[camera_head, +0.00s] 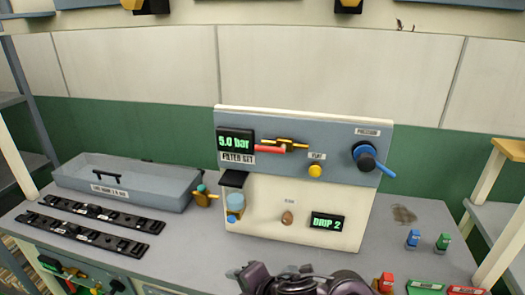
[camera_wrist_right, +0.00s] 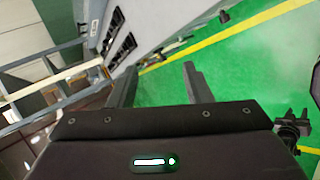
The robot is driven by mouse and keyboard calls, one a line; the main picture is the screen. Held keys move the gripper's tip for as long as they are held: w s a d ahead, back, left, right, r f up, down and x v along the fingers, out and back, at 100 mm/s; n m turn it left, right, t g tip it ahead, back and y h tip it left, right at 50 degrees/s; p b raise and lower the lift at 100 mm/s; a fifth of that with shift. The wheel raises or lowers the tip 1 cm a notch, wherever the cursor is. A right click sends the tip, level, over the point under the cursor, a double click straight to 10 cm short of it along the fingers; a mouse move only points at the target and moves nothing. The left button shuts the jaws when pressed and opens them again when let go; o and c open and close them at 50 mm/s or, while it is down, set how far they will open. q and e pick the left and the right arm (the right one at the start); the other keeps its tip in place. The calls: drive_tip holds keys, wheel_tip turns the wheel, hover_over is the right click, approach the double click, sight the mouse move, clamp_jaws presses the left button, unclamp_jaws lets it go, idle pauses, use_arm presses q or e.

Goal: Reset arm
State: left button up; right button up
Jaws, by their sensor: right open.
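In the right wrist view my right gripper (camera_wrist_right: 160,80) is open, with its two dark fingers apart and nothing between them. It hangs over a green floor (camera_wrist_right: 240,75) with a yellow stripe, away from any object. Dark, jointed parts show at the bottom middle of the head view, but I cannot make out a gripper there.
A grey bench (camera_head: 190,255) carries an upright test panel (camera_head: 290,215) with displays and a blue lever. A grey tray (camera_head: 130,180) and two black rails (camera_head: 90,235) lie at the left. Small coloured clips (camera_head: 413,238) stand at the right. Shelf frames flank the bench.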

drive_tip(key=s+d+f+m+g+h, duration=0.1)
drive_tip(key=s+d+f+m+h, duration=0.1)
drive_tip(key=s+d+m, duration=0.45)
drive_tip(key=s+d+f+m+g+h, duration=0.1)
drive_tip(key=s+d+f+m+h, duration=0.2)
drive_tip(key=d+m, duration=0.7)
drive_tip(key=s+d+f+m+g+h, duration=0.1)
drive_tip(key=s+d+f+m+h, duration=0.1)
drive_tip(key=s+d+m, duration=0.45)
wheel_tip(320, 180, down, 33)
drive_tip(key=d+m+g+b, duration=0.1)
drive_tip(key=g+b, duration=0.1)
drive_tip(key=b, duration=0.1)
drive_tip(key=s+d+f+b, duration=0.1)
drive_tip(key=s+d+f, duration=0.1)
drive_tip(key=s+f, duration=0.8)
drive_tip(key=s+d+f+g+b, duration=0.1)
drive_tip(key=s+f, duration=0.8)
drive_tip(key=f, duration=0.1)
drive_tip(key=shift+s+d, duration=0.35)
drive_tip(key=shift+d, duration=0.05)
